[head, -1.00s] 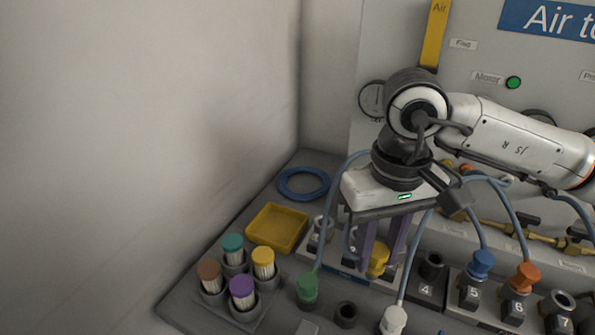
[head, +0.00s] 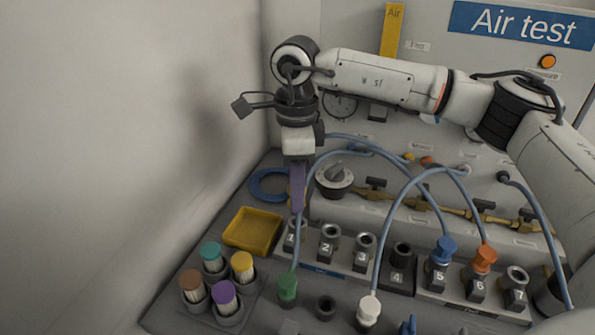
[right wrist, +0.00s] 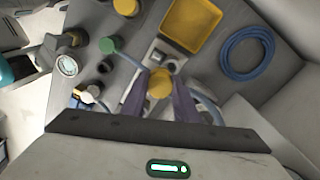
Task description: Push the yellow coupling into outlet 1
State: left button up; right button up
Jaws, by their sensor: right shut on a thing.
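My right gripper (head: 298,207) points down with its purple fingers shut on the yellow coupling, just above or behind outlet 1 (head: 294,236) at the left end of the outlet row. In the right wrist view the yellow coupling (right wrist: 160,84) sits between the fingertips (right wrist: 160,92). In the head view the fingers mostly hide it. Outlet 1's dark numbered block and grey ring show below the fingers. I cannot tell whether coupling and outlet touch. My left gripper is not in view.
Outlets 2 (head: 328,244) and 3 (head: 363,252) stand open beside outlet 1. Blue (head: 443,250) and orange (head: 483,258) couplings sit on outlets 5 and 6. A green coupling (head: 288,287) with a hose stands in front. A yellow tray (head: 253,231) and blue hose coil (head: 268,184) lie left.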

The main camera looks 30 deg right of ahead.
jog(key=f+m+b, duration=0.1)
jog(key=w+d+f+m, duration=0.1)
jog(key=m, duration=0.1)
jog(key=w+f+m+b, duration=0.1)
jog(key=shift+d+f+m+b, duration=0.15)
jog(key=shift+d+m+b, duration=0.1)
jog(key=shift+m+b, duration=0.05)
jog(key=shift+f+b, duration=0.4)
jog(key=shift+f, duration=0.2)
jog(key=shift+f, duration=0.15)
